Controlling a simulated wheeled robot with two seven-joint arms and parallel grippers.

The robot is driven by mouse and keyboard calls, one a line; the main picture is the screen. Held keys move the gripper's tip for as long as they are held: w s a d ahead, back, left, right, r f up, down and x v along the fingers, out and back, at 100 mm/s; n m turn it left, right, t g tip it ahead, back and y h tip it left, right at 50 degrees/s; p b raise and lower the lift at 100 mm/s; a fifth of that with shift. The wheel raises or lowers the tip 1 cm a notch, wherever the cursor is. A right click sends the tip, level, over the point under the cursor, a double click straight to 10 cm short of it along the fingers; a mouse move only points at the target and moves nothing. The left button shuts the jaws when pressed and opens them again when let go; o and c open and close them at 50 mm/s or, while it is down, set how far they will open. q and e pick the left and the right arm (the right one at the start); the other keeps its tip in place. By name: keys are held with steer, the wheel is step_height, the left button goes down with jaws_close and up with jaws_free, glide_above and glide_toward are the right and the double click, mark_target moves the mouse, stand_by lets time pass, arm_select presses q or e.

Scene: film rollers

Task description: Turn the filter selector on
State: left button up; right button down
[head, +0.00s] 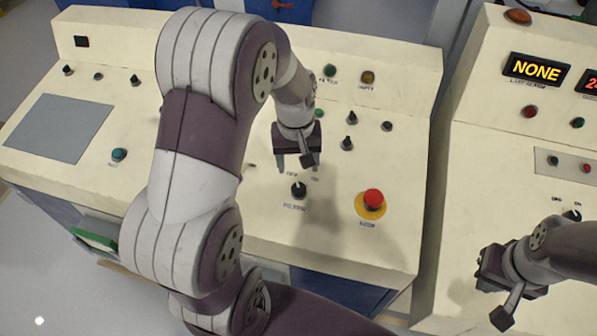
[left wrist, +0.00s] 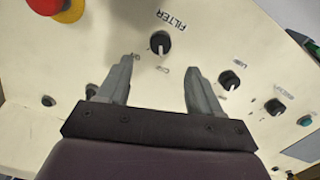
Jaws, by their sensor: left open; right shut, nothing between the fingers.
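The filter selector (head: 299,190) is a small black knob with a white pointer line on the cream console, above its FILTER label. It also shows in the left wrist view (left wrist: 160,43), where its pointer faces the nearer of two small labels. In the head view the pointer leans up and left, towards the left label; the lettering is too small to read surely. My left gripper (head: 298,163) is open and empty, just above and behind the knob, its fingers (left wrist: 162,75) pointing towards it without touching. My right gripper (head: 486,272) is shut and empty over the right console.
A red stop button (head: 373,199) on a yellow base sits right of the knob. Other black knobs (head: 347,143) stand behind it, and one (left wrist: 229,79) is close to a left finger. A gap separates the right console (head: 470,160).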

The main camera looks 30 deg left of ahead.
mark_target(299, 187)
arm_select(q)
steer(key=shift+s+d+f, duration=0.15)
steer(key=shift+s+f, duration=0.05)
steer(key=shift+f, duration=0.4)
steer(key=shift+s+d+f, duration=0.1)
steer(key=shift+s+f, duration=0.1)
steer(key=shift+f, duration=0.4)
steer(key=f, duration=0.2)
steer(key=w+f, duration=0.1)
steer(key=f, duration=0.1)
steer(key=a+f, duration=0.1)
steer(key=f, duration=0.1)
steer(key=shift+w+a, duration=0.1)
steer(key=shift+w, duration=0.25)
steer(key=shift+f, duration=0.45)
steer(key=shift+s+d, duration=0.35)
steer(key=shift+s, duration=0.05)
steer(key=shift+w+a, duration=0.1)
steer(key=shift+c, duration=0.6)
steer(key=shift+w+f, duration=0.1)
steer(key=shift+f, duration=0.05)
steer(key=c, duration=0.9)
arm_select(e)
steer(key=shift+w+a+r, duration=0.25)
